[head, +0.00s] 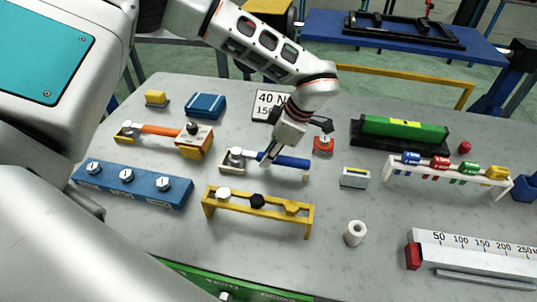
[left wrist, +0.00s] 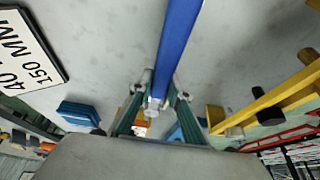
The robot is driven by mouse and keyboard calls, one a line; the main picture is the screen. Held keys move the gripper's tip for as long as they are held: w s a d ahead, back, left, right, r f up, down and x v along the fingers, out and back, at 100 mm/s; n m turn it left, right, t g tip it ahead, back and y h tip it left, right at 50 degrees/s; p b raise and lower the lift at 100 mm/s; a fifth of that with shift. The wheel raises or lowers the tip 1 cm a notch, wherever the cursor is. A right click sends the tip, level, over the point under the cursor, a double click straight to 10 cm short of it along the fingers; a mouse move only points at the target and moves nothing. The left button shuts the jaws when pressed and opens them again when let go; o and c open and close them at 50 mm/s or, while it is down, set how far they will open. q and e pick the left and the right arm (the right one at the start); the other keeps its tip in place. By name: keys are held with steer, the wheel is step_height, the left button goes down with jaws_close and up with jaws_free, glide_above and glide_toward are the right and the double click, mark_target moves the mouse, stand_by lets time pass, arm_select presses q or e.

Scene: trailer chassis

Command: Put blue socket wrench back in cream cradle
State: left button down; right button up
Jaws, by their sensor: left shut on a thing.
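The blue socket wrench (head: 293,162) has a blue handle and a metal head at its left end. It lies about level, over the cream cradle (head: 240,174) in the middle of the table. I cannot tell whether it rests in the cradle or hangs just above. My left gripper (head: 268,159) is shut on the wrench, left of the long blue handle. In the left wrist view the blue handle (left wrist: 178,45) runs up from between the fingers (left wrist: 155,106). The cradle is partly hidden by the wrench and gripper. My right gripper is not in view.
An orange-handled wrench (head: 160,129) lies to the left. A yellow rack (head: 260,208) and a blue bolt block (head: 130,186) stand in front. A red-topped button box (head: 323,144) and a grey box (head: 355,177) are to the right. A 40 N sign (head: 270,105) stands behind.

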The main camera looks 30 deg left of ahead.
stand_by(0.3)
arm_select(q)
steer(key=c, duration=1.8)
jaws_free()
steer(key=o, duration=0.5)
